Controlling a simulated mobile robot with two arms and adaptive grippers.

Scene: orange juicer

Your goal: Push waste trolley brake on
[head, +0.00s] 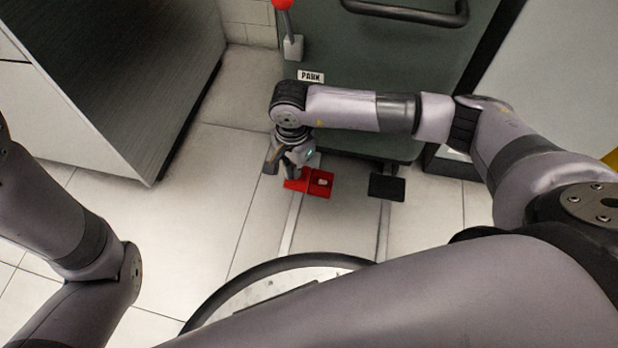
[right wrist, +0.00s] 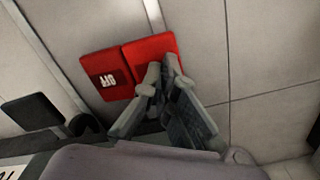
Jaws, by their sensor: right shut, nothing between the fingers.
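The waste trolley (head: 420,60) is a dark green cabinet with a "PARK" label (head: 311,76) low on its front. At its foot is a red brake pedal in two halves. The half with a white mark (head: 320,187) reads "OFF" in the right wrist view (right wrist: 92,72); the plain half shows beside it (right wrist: 150,48). My right gripper (head: 291,172) is shut and empty, pointing down at the plain half. In the right wrist view its fingertips (right wrist: 163,72) overlap that half's edge; I cannot tell whether they touch. My left gripper is out of view.
A black pedal (head: 386,187) sits right of the red one. A red-knobbed lever (head: 291,42) and a handle bar (head: 410,12) are on the trolley front. A dark cabinet (head: 120,70) stands at left. Tiled floor (head: 225,170) is clear between it and the pedals.

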